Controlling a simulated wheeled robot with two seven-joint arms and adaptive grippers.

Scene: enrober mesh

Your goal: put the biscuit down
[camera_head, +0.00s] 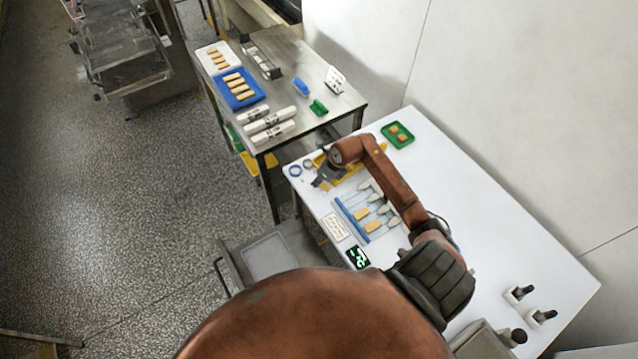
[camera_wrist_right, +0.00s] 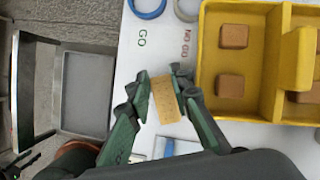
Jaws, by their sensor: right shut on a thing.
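My right gripper (camera_wrist_right: 160,100) is shut on a pale tan rectangular biscuit (camera_wrist_right: 166,99), which sits tilted between its two fingertips. In the wrist view the biscuit shows over the white table (camera_wrist_right: 122,62), left of the yellow divided tray (camera_wrist_right: 204,55) and below the printed words GO and NO GO. I cannot tell its height. In the head view the gripper (camera_head: 324,181) is at the table's far left end, and the arm hides part of the yellow tray (camera_head: 352,174). My left gripper is not in view.
Brown blocks (camera_wrist_right: 231,88) lie in the yellow tray. A blue ring (camera_head: 295,170) and a grey ring lie near the edge. Nearer stand a blue bar (camera_head: 351,219), rods and tan biscuits (camera_head: 372,226). A green tray (camera_head: 386,132) is behind.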

